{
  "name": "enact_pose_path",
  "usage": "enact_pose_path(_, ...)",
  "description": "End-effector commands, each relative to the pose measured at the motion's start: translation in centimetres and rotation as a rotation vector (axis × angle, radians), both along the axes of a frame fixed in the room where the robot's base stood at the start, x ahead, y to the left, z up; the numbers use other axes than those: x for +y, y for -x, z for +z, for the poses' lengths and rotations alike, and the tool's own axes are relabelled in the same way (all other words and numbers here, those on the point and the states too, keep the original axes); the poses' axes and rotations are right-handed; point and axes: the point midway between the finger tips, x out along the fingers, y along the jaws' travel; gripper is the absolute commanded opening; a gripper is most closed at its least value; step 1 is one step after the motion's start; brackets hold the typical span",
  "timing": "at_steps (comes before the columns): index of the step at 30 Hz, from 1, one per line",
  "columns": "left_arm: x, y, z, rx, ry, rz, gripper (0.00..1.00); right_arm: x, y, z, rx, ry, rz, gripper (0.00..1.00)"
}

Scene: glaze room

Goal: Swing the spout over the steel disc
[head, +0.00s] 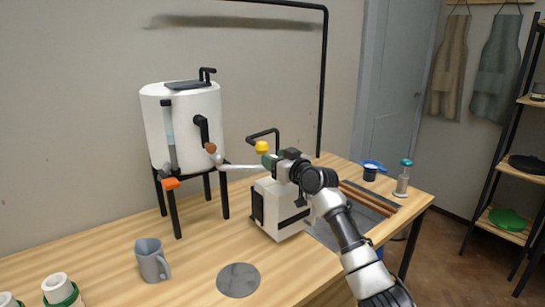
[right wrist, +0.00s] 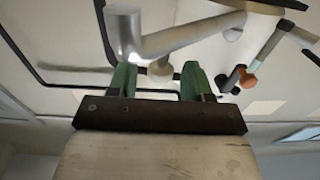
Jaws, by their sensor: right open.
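The spout (head: 240,167) is a pale metal tube. It runs right from a white tank (head: 188,125) on black legs and ends close to my right gripper (head: 268,161). The steel disc (head: 238,280) lies flat and bare on the table, in front of and below the spout's reach. In the right wrist view my right gripper (right wrist: 158,80) has its two green fingers apart, with nothing held between them. There the spout (right wrist: 190,37) crosses just past the fingertips, its bent end (right wrist: 125,25) towards the left; I cannot tell whether it touches them. My left gripper is out of view.
A grey mug (head: 152,260) stands left of the disc. A blue-handled cup (head: 370,172) and a teal-topped bottle (head: 403,178) stand at the right.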

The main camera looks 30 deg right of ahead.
Motion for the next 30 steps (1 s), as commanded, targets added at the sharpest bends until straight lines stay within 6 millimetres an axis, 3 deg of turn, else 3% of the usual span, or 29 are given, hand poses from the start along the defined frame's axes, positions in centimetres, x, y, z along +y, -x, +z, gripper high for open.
enact_pose_path(4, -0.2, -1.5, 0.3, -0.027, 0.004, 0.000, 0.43, 0.2, -1.1, 0.0, 0.001, -0.001, 0.002, 0.50)
enact_pose_path(13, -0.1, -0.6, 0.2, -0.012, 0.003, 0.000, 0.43, 0.2, -1.3, 0.0, 0.000, 0.002, 0.001, 0.50)
enact_pose_path(23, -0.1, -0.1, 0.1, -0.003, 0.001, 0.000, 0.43, 0.2, -1.3, 0.0, 0.001, 0.001, 0.001, 0.01)
enact_pose_path(30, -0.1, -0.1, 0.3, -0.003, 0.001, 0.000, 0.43, 0.2, -1.3, 0.0, 0.001, 0.001, -0.003, 0.00)
